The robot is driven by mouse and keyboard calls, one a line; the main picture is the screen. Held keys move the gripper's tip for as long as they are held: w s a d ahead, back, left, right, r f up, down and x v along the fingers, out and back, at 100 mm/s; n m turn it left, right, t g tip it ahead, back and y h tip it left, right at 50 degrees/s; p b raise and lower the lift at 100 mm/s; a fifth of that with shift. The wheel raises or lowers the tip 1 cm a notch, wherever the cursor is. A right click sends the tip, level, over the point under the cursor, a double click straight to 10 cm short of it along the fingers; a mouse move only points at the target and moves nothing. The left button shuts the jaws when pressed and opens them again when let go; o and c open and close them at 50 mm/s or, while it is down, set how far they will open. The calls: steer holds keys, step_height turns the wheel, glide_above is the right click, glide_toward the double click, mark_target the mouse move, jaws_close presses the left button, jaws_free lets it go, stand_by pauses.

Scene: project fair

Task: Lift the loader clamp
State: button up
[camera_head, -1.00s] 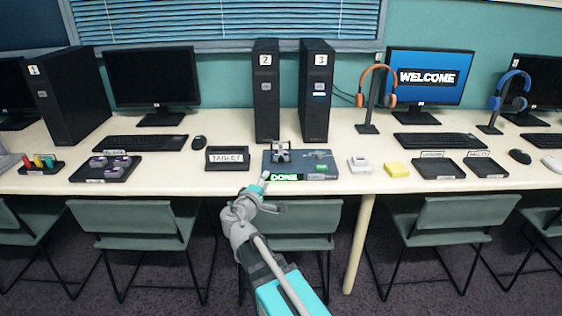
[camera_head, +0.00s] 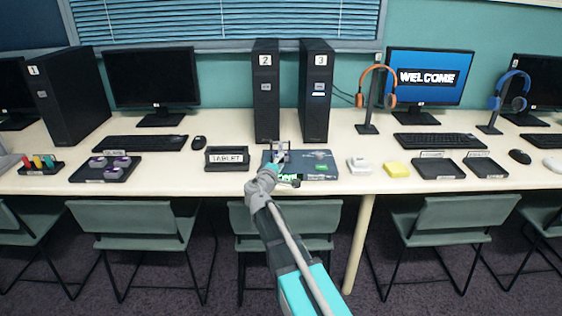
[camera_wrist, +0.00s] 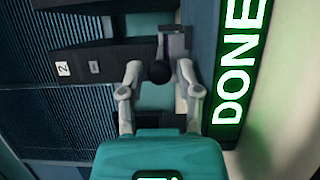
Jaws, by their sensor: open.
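The loader clamp (camera_head: 281,149) is a small grey fixture standing on the left part of a dark board (camera_head: 318,173) on the desk. In the wrist view the clamp (camera_wrist: 176,42) shows as a grey block, with a round dark knob (camera_wrist: 160,72) in front of it. My gripper (camera_head: 277,163) is at the near side of the clamp and hides its lower part. In the wrist view my gripper (camera_wrist: 158,75) is open, with one finger on each side of the knob. I cannot tell whether the fingers touch it.
A green "DONE" display (camera_wrist: 240,62) lies close to the right of my fingers in the wrist view. A tablet holder (camera_head: 227,159) is left of the board, a white device (camera_head: 360,165) right of it. Two black towers (camera_head: 266,90) stand behind. A chair (camera_head: 310,212) is below the desk edge.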

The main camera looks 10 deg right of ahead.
steer(key=shift+w+d, duration=0.25)
steer(key=shift+w, duration=0.2)
jaws_close()
